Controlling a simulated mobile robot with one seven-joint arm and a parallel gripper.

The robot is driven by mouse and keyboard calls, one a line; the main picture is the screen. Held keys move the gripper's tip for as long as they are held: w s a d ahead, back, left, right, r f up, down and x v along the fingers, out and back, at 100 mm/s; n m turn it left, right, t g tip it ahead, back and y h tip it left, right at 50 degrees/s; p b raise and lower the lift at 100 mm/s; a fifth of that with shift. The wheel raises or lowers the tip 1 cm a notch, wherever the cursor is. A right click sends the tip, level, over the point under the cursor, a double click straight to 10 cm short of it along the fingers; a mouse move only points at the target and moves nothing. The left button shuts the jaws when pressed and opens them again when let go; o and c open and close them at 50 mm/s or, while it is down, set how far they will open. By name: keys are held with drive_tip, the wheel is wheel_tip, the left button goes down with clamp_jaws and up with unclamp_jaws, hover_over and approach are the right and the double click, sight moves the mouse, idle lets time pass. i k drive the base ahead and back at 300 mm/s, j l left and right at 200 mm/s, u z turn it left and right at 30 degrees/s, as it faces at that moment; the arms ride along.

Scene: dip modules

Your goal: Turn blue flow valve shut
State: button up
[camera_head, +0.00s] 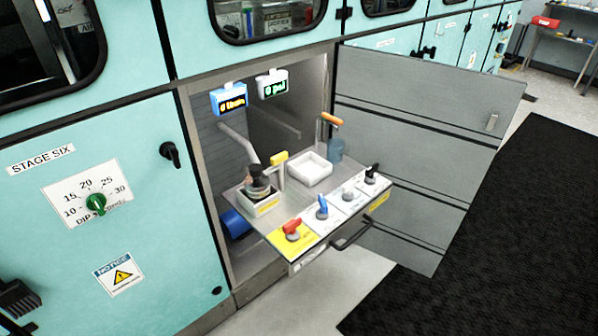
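The blue flow valve (322,208) is a small blue handle on a white label plate. It stands in the row of valves along the front of a pulled-out drawer panel (275,226), between a red valve (292,229) on a yellow plate and a grey one (348,191). Its handle points up in the picture; whether the valve is open or shut cannot be told. A dark ridged part (18,298) at the lower left edge may be my gripper. It is well left of the valve, and its fingers cannot be made out.
A black valve (371,173) ends the row. Two displays (229,99) (272,84) hang above inside the cabinet. An open grey door (420,130) stands right of the drawer. A dark drawer handle (352,236) sticks out in front. The floor before the drawer is clear.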

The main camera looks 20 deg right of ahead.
sight(323, 209)
drive_tip(key=k+l, duration=0.1)
drive_tip(key=l, duration=0.45)
drive_tip(key=k+l, duration=0.1)
drive_tip(key=l, duration=0.45)
drive_tip(key=k+l, duration=0.1)
drive_tip(key=l, duration=0.5)
drive_tip(key=u, duration=0.05)
